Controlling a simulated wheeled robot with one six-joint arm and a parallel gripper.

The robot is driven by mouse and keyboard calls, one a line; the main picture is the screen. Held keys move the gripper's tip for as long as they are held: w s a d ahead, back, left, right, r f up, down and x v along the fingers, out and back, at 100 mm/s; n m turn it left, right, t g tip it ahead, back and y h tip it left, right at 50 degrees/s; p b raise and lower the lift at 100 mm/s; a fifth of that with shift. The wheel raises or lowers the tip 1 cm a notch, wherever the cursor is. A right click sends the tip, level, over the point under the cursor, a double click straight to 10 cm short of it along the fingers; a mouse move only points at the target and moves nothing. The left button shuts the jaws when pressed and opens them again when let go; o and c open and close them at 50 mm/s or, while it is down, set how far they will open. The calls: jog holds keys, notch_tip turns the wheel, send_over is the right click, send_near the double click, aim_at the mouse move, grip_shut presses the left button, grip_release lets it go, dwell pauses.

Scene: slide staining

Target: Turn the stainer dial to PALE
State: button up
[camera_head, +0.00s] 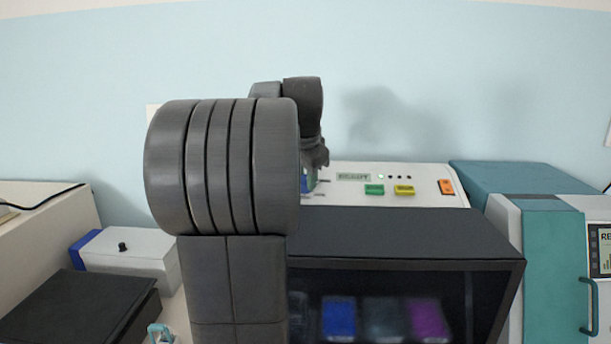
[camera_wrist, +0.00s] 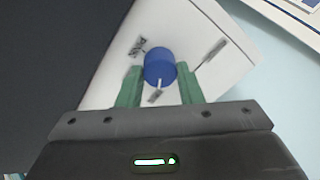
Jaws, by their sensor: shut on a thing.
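The blue stainer dial (camera_wrist: 160,66) sits on the white panel (camera_wrist: 222,72) in the wrist view. My gripper (camera_wrist: 159,84) has its green fingers on either side of the dial and is shut on it. A pale pointer mark on the dial faces the bottom of the picture, towards a small grey label (camera_wrist: 154,97). Other labels lie at upper left (camera_wrist: 137,45) and right (camera_wrist: 214,49); their words are too small to read surely. In the head view the stainer (camera_head: 420,235) stands behind my arm, which hides most of the gripper and the dial.
The stainer's panel has a display (camera_head: 353,177), a green button (camera_head: 374,189), a yellow button (camera_head: 404,190) and an orange switch (camera_head: 446,187). A teal and white machine (camera_head: 550,250) stands close at right. A white box with a black knob (camera_head: 130,254) stands at left.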

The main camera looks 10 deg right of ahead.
jog(key=shift+r, duration=0.1)
jog(key=o, duration=1)
jog(key=b+v, duration=0.1)
jog(key=v, duration=1.2)
jog(key=shift+s+r, duration=0.25)
jog(key=shift+r, duration=0.05)
jog(key=shift+f, duration=0.1)
jog(key=p+x, duration=0.1)
jog(key=x, duration=1.2)
jog(key=shift+w+f, duration=0.25)
jog(key=shift+f, duration=0.05)
jog(key=shift+r, duration=0.1)
